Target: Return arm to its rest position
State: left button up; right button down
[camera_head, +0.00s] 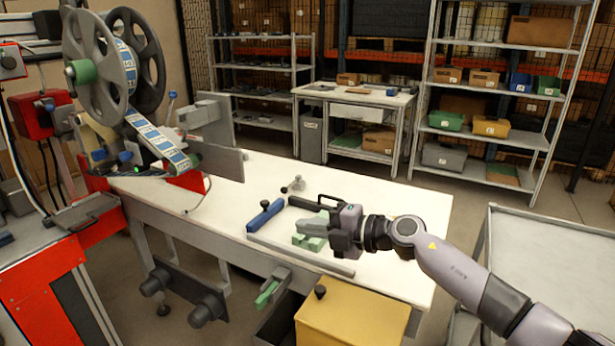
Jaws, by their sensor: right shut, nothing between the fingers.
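My right arm (455,270) reaches in from the lower right over the white workbench (400,280). My right gripper (302,221) points left above the middle of the bench, shut and empty. A green block (312,242) lies under the fingers, partly hidden by the gripper; the gap between them is hard to judge. A reel with grey flanges (100,65) is mounted on the machine at the left, with a printed label tape (160,142) running from it. My left gripper is out of view.
A blue bar (265,217) and a grey rail (300,255) lie by the gripper. A yellow box (350,315) stands at the bench's front. A grey cart (550,260) is at the right. Shelves (490,130) with bins and a second table (355,97) stand behind, across open floor.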

jog(key=s+d+f+m+t+h, duration=0.2)
jog(key=s+d+f+m+h, duration=0.1)
jog(key=m, duration=0.5)
jog(key=s+d+f+m+t+h, duration=0.2)
jog(key=s+d+f+m+h, duration=0.2)
jog(key=s+d+m+h, duration=0.2)
jog(key=s+d+f+m+t+h, duration=0.3)
jog(key=s+d+m+h, duration=0.1)
jog(key=m, duration=0.6)
jog(key=shift+s+d+f, duration=0.3)
jog(key=shift+s+d, duration=0.15)
jog(key=shift+d, duration=0.3)
jog(key=s+d+f+m+g, duration=0.1)
jog(key=s+d+f+g, duration=0.2)
jog(key=s, duration=0.6)
jog(key=s+d+f+m+g, duration=0.15)
jog(key=s+g, duration=0.25)
jog(key=s, duration=0.4)
jog(key=s+d+f+m+g, duration=0.15)
jog(key=s+f+g, duration=0.25)
jog(key=s, duration=0.5)
jog(key=w+a+f+n+t+y+p, duration=0.1)
jog(key=w+a+f+t, duration=0.1)
jog(key=w+f+t, duration=0.4)
jog(key=shift+a+f+t+p, duration=0.35)
jog(key=shift+f+t, duration=0.15)
jog(key=shift+f, duration=0.1)
